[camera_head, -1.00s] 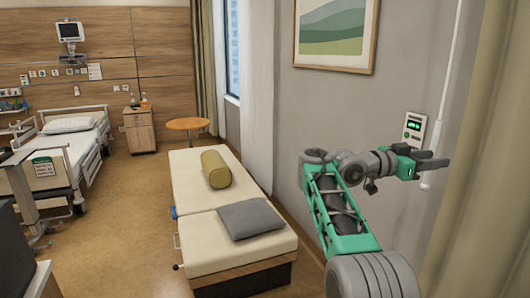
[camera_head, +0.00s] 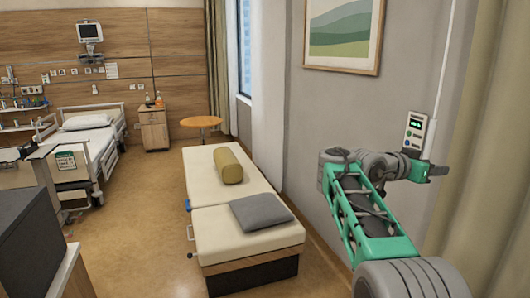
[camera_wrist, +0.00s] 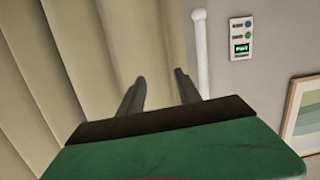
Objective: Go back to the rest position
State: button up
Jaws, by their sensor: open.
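My gripper (camera_head: 438,170) is at the right of the head view, in front of the grey wall near the curtain, with the arm raised and bent. In the wrist view my gripper (camera_wrist: 158,88) shows two dark fingers spread apart with nothing between them. Beyond the fingers are the beige curtain and grey wall. The white hanging rod (camera_wrist: 200,55) shows just right of the fingers. In the head view the fingers are small and partly hidden by the wrist.
A wall panel (camera_head: 414,130) with a green display is close to my gripper; it also shows in the wrist view (camera_wrist: 241,38). A cream couch (camera_head: 240,220) with a grey pillow (camera_head: 261,212) and an olive bolster (camera_head: 228,166) stands along the wall. Floor left of it is clear.

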jog(key=s+a+f+n+t+y+p, duration=0.1)
jog(key=s+a+f+n+y+p, duration=0.15)
jog(key=a+f+n+y, duration=0.35)
jog(key=s+a+f+n+t+y+p, duration=0.1)
jog(key=s+a+f+y, duration=0.25)
jog(key=a, duration=0.35)
jog(key=s+a+f+n+g+y, duration=0.1)
jog(key=s+a+f+n, duration=0.1)
jog(key=s+a+f, duration=0.2)
jog(key=s+a+f+n+g+y+p, duration=0.1)
jog(key=s+a+f, duration=0.4)
jog(key=s, duration=0.6)
jog(key=s+a+f+n+g+y+p, duration=0.1)
jog(key=s+a+f+n+g+y, duration=0.1)
jog(key=s+a+f, duration=0.3)
jog(key=shift+s+a+n+g+y, duration=0.45)
jog(key=shift+s+a+y, duration=0.25)
jog(key=shift+s, duration=0.5)
